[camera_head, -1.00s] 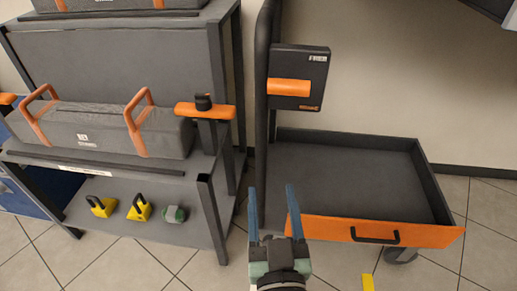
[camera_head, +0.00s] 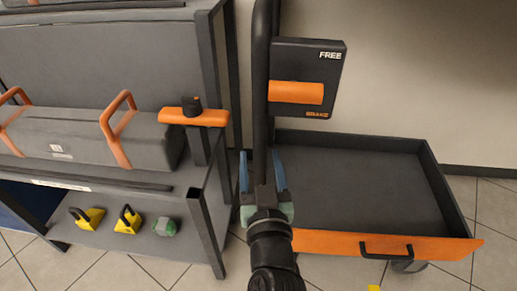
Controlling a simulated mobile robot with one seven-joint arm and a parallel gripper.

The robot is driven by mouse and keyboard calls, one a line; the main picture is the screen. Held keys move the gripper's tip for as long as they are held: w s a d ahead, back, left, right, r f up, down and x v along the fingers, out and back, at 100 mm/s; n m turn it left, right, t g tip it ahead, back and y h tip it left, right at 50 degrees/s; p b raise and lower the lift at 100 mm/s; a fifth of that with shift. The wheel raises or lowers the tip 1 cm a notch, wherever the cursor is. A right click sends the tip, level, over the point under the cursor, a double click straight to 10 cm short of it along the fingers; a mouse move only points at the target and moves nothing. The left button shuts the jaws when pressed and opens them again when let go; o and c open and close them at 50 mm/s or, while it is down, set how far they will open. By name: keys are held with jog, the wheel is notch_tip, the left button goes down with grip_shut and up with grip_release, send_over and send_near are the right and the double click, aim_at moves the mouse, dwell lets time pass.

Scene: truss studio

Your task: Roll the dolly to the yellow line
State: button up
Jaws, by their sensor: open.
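The dolly is a dark grey tray (camera_head: 345,185) with an orange front panel (camera_head: 330,243) and a black handle (camera_head: 386,248). A dark upright post (camera_head: 262,90) rises at its left end. A panel on the post reads FREE at the top and BRAKE at the bottom, with an orange lever (camera_head: 296,92) between them. A bit of the yellow line (camera_head: 374,288) shows on the floor at the bottom edge. My gripper (camera_head: 261,158) is open, its blue fingers on either side of the lower post in the picture. I cannot tell whether the post is between them in depth.
A grey rack stands close on the left, with a grey case (camera_head: 85,138) on its shelf and yellow and green items (camera_head: 127,220) below. An orange-topped clamp (camera_head: 194,117) stands at its right edge. The wall is behind the dolly. Tiled floor is clear in front.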

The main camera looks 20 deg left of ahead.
jog(key=shift+b+x, duration=0.3)
jog(key=shift+x, duration=1.6)
grip_shut()
